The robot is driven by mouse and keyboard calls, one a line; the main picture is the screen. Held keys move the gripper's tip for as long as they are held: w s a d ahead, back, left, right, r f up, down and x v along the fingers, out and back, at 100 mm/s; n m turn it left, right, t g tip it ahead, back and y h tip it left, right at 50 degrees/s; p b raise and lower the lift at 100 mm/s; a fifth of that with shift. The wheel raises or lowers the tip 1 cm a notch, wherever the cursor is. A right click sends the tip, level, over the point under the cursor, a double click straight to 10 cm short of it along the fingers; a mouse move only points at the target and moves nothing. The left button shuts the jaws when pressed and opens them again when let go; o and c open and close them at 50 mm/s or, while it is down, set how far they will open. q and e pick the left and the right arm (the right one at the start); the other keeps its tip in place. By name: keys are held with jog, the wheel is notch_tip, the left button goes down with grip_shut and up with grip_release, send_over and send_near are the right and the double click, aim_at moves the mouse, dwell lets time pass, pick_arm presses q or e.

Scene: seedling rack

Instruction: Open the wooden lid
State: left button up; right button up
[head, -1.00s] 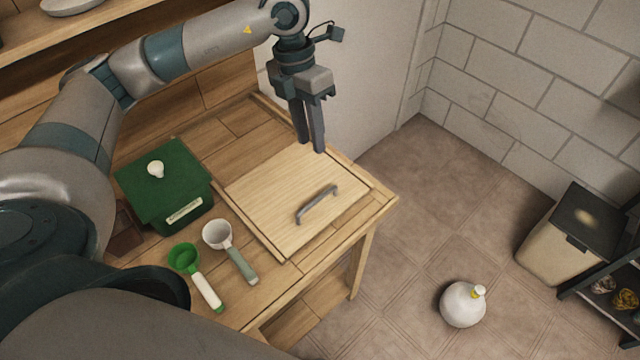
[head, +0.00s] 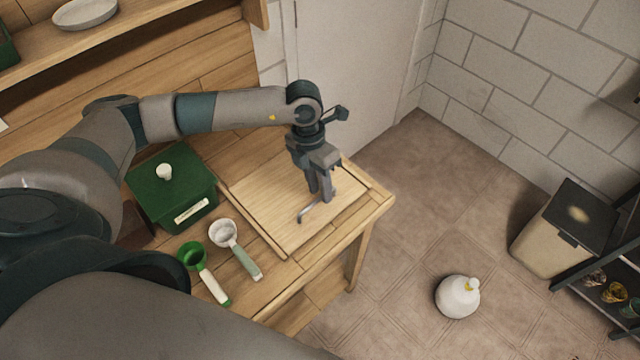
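The pale wooden lid (head: 262,205) lies flat and closed in the top of the wooden bench. Its grey bar handle (head: 306,214) is on the lid's front right part, partly hidden by my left gripper. My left gripper (head: 322,197) points down over the lid, with its fingertips at the handle. The fingers overlap the handle in this view, and I cannot tell whether they are closed on it. My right gripper is not in view.
A green box with a white knob (head: 168,187) and two scoops, one white (head: 224,233) and one green (head: 190,256), stand left of the lid. A white round bottle (head: 457,297) and a dark-lidded bin (head: 560,230) are on the floor at right.

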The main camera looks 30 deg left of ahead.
pick_arm(q)
jog(key=shift+f, duration=0.15)
grip_shut()
